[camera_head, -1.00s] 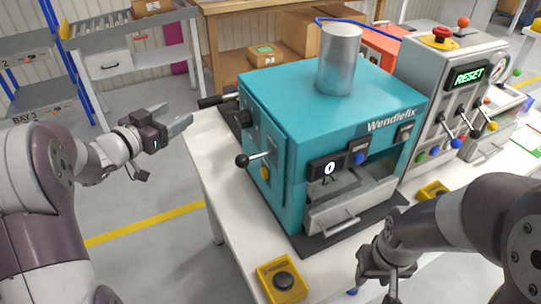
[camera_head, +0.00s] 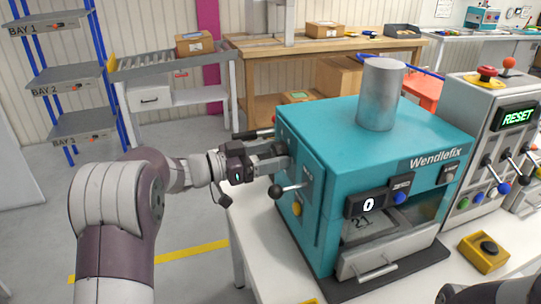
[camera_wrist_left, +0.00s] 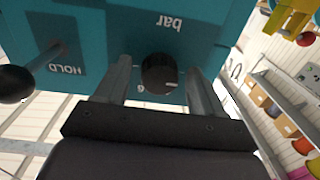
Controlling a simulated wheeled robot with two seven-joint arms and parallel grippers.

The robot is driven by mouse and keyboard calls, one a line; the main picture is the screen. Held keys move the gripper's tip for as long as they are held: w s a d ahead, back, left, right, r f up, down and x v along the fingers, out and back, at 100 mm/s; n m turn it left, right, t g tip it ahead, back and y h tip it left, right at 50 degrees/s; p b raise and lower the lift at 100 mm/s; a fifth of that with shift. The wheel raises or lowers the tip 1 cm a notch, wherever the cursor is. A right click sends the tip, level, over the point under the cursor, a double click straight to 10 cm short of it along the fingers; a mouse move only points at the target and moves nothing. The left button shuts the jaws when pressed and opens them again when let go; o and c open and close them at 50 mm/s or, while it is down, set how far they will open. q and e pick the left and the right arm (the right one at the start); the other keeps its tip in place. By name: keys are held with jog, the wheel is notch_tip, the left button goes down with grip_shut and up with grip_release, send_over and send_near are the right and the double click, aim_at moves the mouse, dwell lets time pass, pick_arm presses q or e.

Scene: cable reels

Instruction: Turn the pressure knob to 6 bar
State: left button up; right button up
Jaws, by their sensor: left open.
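The pressure knob (camera_wrist_left: 159,74) is a black round knob with a pale mark, on the teal side face of the Wendlefix machine (camera_head: 385,135). In the left wrist view the word "bar" shows beside it, upside down, with a partly covered digit by its rim. My left gripper (camera_wrist_left: 162,82) is open, one finger on each side of the knob, with gaps showing. In the head view my left gripper (camera_head: 284,156) is at the machine's left side and hides the knob. The machine's front display (camera_head: 368,204) reads 0.
A lever with a black ball (camera_head: 276,191) sticks out just below my left gripper; in the wrist view it is beside the HOLD label (camera_wrist_left: 66,69). Floor left of the machine is clear.

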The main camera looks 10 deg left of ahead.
pick_arm(q)
jog(key=c, duration=1.1)
jog(key=shift+o, duration=0.2)
jog(key=shift+f+m, duration=0.1)
jog(key=shift+m, duration=0.2)
jog(key=m+b, duration=0.2)
jog(key=m, duration=0.1)
jog(key=shift+f+m+b, duration=0.1)
jog(key=shift+m+b, duration=0.2)
jog(key=shift+b, duration=0.05)
jog(key=m+b, duration=0.3)
jog(key=m, duration=0.1)
jog(key=shift+w+a+m+b, duration=0.1)
jog(key=shift+w+m+b, duration=0.05)
jog(key=shift+m+b, duration=0.15)
jog(key=m+b, duration=0.9)
jog(key=m, duration=0.1)
jog(key=shift+w+h, duration=0.1)
jog(key=shift+h, duration=0.2)
jog(key=m+b, duration=0.2)
jog(key=m, duration=0.1)
jog(key=shift+m+g+b, duration=0.3)
jog(key=shift+b, duration=0.1)
jog(key=shift+r+m+b, duration=0.3)
jog(key=shift+m+b, duration=0.4)
jog(key=shift+m, duration=0.3)
